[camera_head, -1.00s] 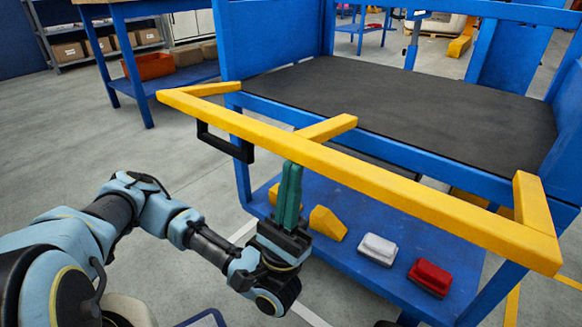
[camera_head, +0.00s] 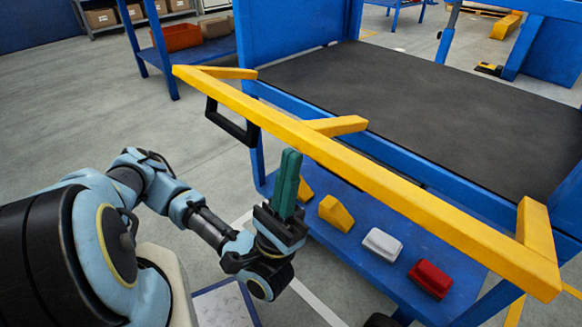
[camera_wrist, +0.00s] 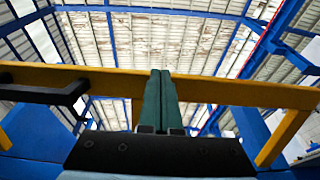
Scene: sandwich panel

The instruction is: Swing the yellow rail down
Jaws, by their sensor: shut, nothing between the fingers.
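The yellow rail (camera_head: 345,170) runs across the front of the blue cart, held out from it on yellow arms, above the level of the dark deck. A black handle (camera_head: 232,122) hangs from the rail near its left end. My gripper (camera_head: 290,153) points up with its green fingers shut and empty. In the head view it stands in front of the rail, right of the handle. In the wrist view the shut fingers (camera_wrist: 160,75) overlap the yellow rail (camera_wrist: 225,92), and the handle (camera_wrist: 50,92) is at the left. I cannot tell whether the fingers touch the rail.
The cart's dark deck (camera_head: 420,110) is empty. Its lower blue shelf (camera_head: 345,250) holds yellow wedges (camera_head: 336,213), a white block (camera_head: 382,245) and a red block (camera_head: 430,278). A blue table (camera_head: 165,62) with an orange bin stands at the back left. Floor left of the cart is clear.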

